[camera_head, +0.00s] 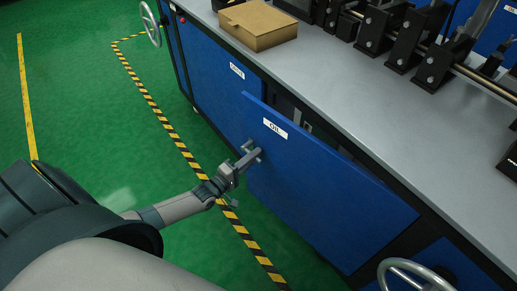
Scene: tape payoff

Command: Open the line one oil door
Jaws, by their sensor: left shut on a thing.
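The oil door (310,190) is a blue panel with a white OIL label on the machine's front, in the middle of the head view. It stands partly open: its upper left corner sticks out from the cabinet, and a dark gap with pale parts inside shows behind its top edge. My left gripper (250,157) is shut at the door's left edge, on the door's handle, which the fingers mostly hide. My left arm reaches in from the lower left. My right gripper is not in the view.
A blue drive door (215,85) is shut to the left. A cardboard box (258,24) and black roller mounts (437,67) stand on the grey top (340,84). Handwheels (150,24) (412,275) stick out at both ends. Green floor with a striped line (180,146) lies clear in front.

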